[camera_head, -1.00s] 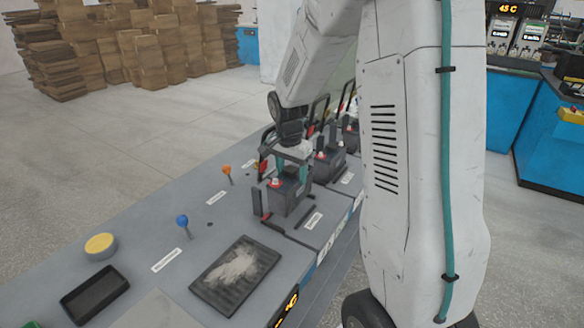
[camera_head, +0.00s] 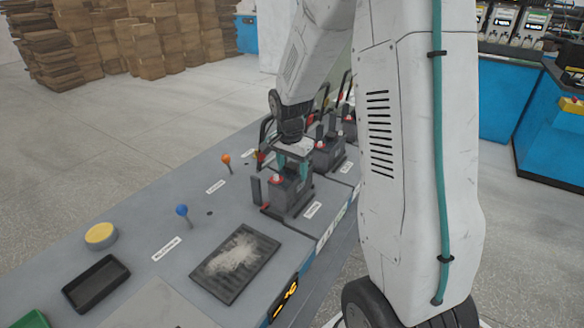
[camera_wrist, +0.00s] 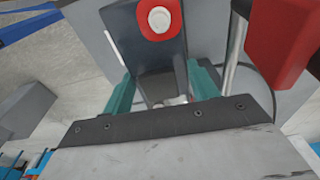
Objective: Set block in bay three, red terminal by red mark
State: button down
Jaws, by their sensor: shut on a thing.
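My gripper (camera_head: 293,162) has its teal fingers shut on a dark block (camera_head: 289,198). The block is upright, low at the nearest bay (camera_head: 257,190), among that bay's dark guides. Whether its base rests fully on the bay floor is not clear. The block's red terminal (camera_head: 277,179), with a pale centre, faces the near left side in the head view. In the wrist view, the block (camera_wrist: 150,55) is between the fingers, its red terminal (camera_wrist: 158,20) at the top. The bay's red mark cannot be made out now.
Farther along the bench, another dark block (camera_head: 327,155) stands in a bay. A red piece (camera_wrist: 283,38) is close right in the wrist view.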

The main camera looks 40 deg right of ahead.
jog(key=shift+f, duration=0.9)
dwell(0.3)
jog(key=shift+c, duration=1.8)
grip_release()
jog(key=shift+f, duration=0.1)
jog(key=r, duration=0.4)
jog(key=shift+s+a, duration=0.15)
jog(key=shift+s, duration=0.25)
jog(key=s+a+r, duration=0.1)
jog(key=s+a, duration=0.3)
jog(key=s, duration=1)
jog(key=shift+s, duration=0.3)
